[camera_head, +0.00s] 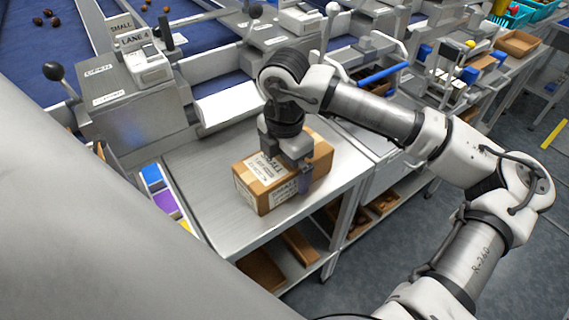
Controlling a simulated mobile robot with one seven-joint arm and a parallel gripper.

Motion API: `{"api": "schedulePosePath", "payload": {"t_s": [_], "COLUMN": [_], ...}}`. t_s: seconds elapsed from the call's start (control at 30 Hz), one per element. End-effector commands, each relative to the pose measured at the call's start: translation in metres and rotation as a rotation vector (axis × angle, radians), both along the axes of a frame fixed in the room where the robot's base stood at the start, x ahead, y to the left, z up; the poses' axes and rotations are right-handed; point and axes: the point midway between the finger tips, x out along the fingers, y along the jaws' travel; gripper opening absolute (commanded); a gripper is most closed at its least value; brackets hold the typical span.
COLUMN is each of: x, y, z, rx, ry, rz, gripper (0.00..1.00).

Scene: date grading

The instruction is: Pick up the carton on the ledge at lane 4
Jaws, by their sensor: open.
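A brown cardboard carton (262,201) with white labels, one reading SMALL, sits on the metal ledge (205,182) at lane 4. The far finger is hidden by the carton and the gripper body. The jaws are open around the carton, and I cannot tell whether they touch it.
A grey machine with a black-knobbed lever (55,71) stands left of the ledge. Shelves below hold flat brown cartons (300,246). A blue-handled lever (384,73) is at the neighbouring station. Grey floor (540,235) is open at right.

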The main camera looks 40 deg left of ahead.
Motion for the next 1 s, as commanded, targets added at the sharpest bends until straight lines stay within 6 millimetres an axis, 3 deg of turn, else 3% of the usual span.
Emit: {"api": "schedulePosePath", "payload": {"t_s": [0.27, 0.7, 1.0], "x": [-0.0002, -0.0001, 0.0005], "y": [0.0001, 0.0002, 0.0005], "z": [-0.0040, -0.0035, 0.0002], "rx": [0.001, 0.001, 0.002], "ry": [0.000, 0.000, -0.003], "rz": [0.000, 0.000, 0.000], "gripper": [1.00, 0.42, 0.40]}}
